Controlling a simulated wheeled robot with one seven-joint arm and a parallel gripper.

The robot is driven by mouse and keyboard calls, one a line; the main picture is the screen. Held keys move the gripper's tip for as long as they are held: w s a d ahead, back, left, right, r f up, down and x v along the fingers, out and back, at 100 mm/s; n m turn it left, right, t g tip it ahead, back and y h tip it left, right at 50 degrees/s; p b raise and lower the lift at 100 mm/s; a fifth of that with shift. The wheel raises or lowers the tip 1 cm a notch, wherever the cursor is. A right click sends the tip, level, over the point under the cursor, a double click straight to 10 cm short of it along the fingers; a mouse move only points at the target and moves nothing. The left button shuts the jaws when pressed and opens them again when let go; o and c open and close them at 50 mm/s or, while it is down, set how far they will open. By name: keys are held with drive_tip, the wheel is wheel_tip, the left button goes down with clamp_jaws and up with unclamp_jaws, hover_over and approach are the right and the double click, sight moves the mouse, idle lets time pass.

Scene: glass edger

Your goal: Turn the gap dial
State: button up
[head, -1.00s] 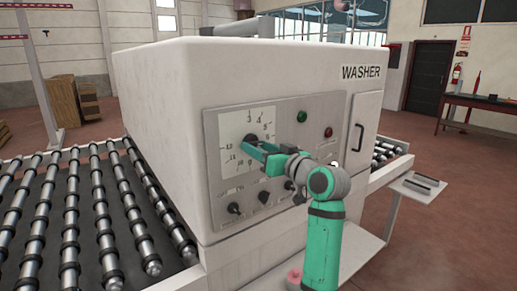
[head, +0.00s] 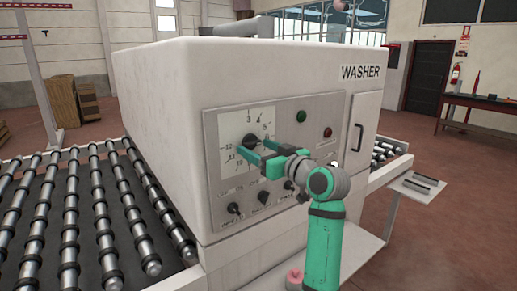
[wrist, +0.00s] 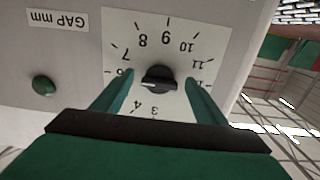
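The gap dial is a black knob (head: 251,141) on a white numbered plate (head: 230,127) on the washer's grey front panel. In the wrist view the knob (wrist: 158,83) sits on the plate upside down, its grip bar lying roughly across the picture. A pale mark shows on its left part, toward the 6 side; I cannot tell the exact reading. My green gripper (head: 252,143) is at the dial. In the wrist view its fingers (wrist: 160,76) are open, one on each side of the knob, with a gap to it on both sides. Nothing is held.
Several small black knobs (head: 264,197) line the panel below the dial. A green button (head: 302,116) and a red button (head: 328,131) are to the right. The washer door (head: 363,140) has a black handle. Roller conveyors (head: 75,215) flank the machine.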

drive_tip(key=shift+r, duration=0.1)
drive_tip(key=v, duration=1.1)
drive_tip(key=shift+w, duration=0.1)
